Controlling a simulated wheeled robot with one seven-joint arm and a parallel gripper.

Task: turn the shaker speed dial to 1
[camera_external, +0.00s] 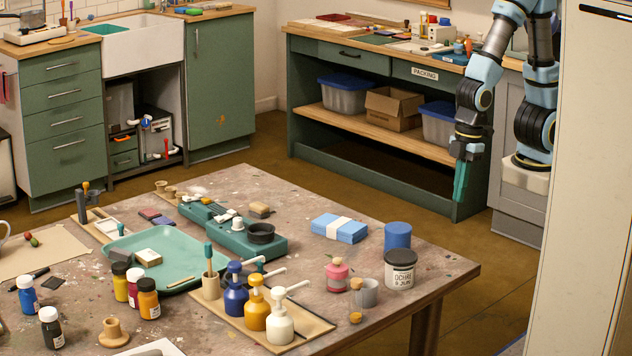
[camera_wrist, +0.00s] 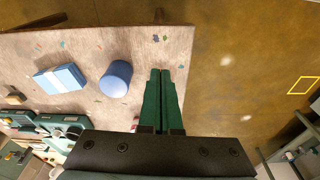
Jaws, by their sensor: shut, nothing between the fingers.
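A green bench device (camera_external: 270,247), which looks like the shaker, sits on the paint-spotted table with a black round holder (camera_external: 260,232) and small white knobs (camera_external: 237,223) on top. Which part is the speed dial, and its setting, are too small to read. The device also shows at the lower left of the wrist view (camera_wrist: 60,121), partly cut off by my gripper's body. My gripper (camera_external: 460,200) hangs pointing down beyond the table's far right side, well apart from the device. Its green fingers are together and empty, and show in the wrist view (camera_wrist: 161,72).
A blue cylinder (camera_external: 397,236), a labelled jar (camera_external: 401,270) and a blue banded pack (camera_external: 340,228) stand on the table (camera_external: 440,283) right of the device. Pump bottles (camera_external: 280,318) stand in front. A green workbench (camera_external: 300,95) is behind; a pale panel (camera_external: 590,200) fills the right.

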